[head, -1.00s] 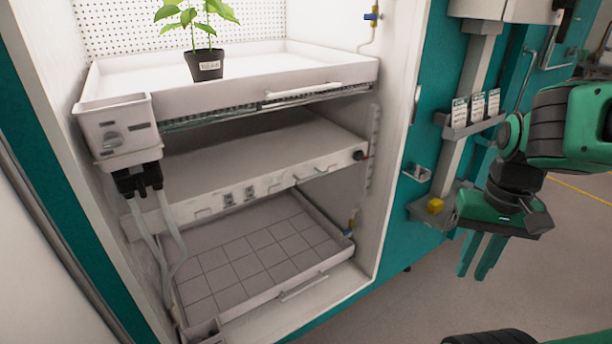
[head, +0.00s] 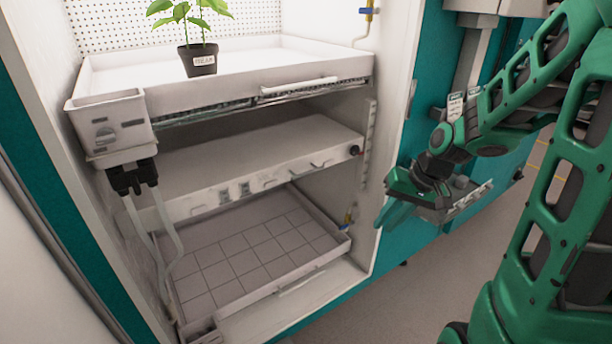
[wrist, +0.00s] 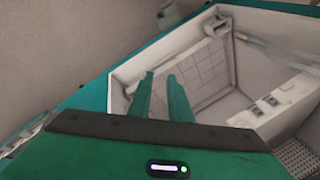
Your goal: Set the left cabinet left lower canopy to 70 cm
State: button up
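The open cabinet holds a middle shelf-like canopy (head: 300,139) with a front rail carrying small handles, sockets and a dark knob (head: 354,151) at its right end. Below it is an empty lower tray (head: 240,262) with a grid floor. My gripper (head: 384,222) is to the right of the cabinet opening, near its right edge, apart from the canopy. In the wrist view my gripper's two fingers (wrist: 158,97) are a little apart with nothing between them, pointing toward the cabinet interior. The lower tray (wrist: 190,72) and the canopy front (wrist: 278,100) show there.
A potted plant (head: 198,60) stands on the upper tray (head: 120,72). A grey box (head: 110,122) with hoses hangs at the left front. A small holder with cards (head: 462,195) is on the teal wall behind my gripper. Floor is clear below.

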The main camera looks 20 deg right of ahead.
jog(key=w+a+f+m+t+y, duration=0.1)
jog(key=w+a+f+t+y, duration=0.15)
jog(key=w, duration=0.45)
jog(key=w+a+f+m+t+y, duration=0.1)
jog(key=w+a+y, duration=0.25)
jog(key=w, duration=0.25)
jog(key=m+t+y, duration=0.1)
jog(key=m+t, duration=0.4)
jog(key=t, duration=0.1)
send_near(308, 172)
jog(key=shift+g, duration=0.25)
jog(key=x, duration=1)
jog(key=shift+w+f, duration=0.25)
jog(key=shift+w, duration=0.05)
grip_shut()
jog(key=shift+a, duration=0.25)
jog(key=shift+d, duration=0.1)
jog(key=shift+r, duration=0.3)
notch_tip(308, 172, up, 15)
